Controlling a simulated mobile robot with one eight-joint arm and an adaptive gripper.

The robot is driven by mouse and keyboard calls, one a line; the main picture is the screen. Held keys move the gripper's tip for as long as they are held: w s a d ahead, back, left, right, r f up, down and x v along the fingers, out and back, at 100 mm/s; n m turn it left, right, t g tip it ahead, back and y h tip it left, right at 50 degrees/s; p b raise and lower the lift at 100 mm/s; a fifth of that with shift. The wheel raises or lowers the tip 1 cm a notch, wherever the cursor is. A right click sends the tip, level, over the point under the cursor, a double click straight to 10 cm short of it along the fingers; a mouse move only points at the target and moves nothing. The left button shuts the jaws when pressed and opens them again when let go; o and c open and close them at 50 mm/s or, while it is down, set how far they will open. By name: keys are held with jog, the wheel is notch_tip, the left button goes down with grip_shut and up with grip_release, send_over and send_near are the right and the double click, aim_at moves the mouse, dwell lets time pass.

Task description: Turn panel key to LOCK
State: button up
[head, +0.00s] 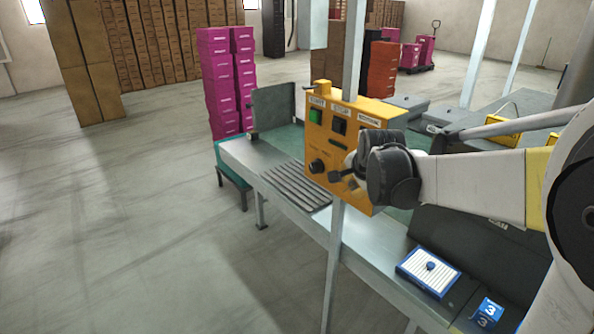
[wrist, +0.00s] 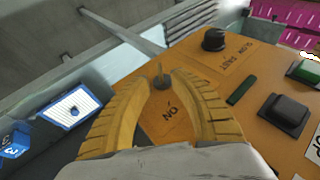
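The yellow control panel (head: 338,140) is mounted on a post beside the line. The panel also fills the right of the wrist view (wrist: 210,75). The small key (wrist: 160,68) stands out of a dark round lock near the panel's edge. A label by it reads upside down as "ON"; no LOCK mark is legible. My gripper (wrist: 165,74) has its two yellow fingers apart, one on each side of the key, with a visible gap. Whether a fingertip touches the key I cannot tell. In the head view my wrist hides part of the panel's lower right.
A black SLOW/FAST knob (wrist: 214,39), a black button (wrist: 285,113) and a green button (wrist: 305,72) sit on the same panel. The conveyor bench (head: 285,185) runs below. A blue-white pad (head: 428,270) lies on it. Pink crates (head: 222,80) stand behind. The floor at left is clear.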

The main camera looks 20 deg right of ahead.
aim_at(349, 187)
jog(key=shift+b+x, duration=0.55)
jog(key=shift+x, duration=1.35)
grip_shut()
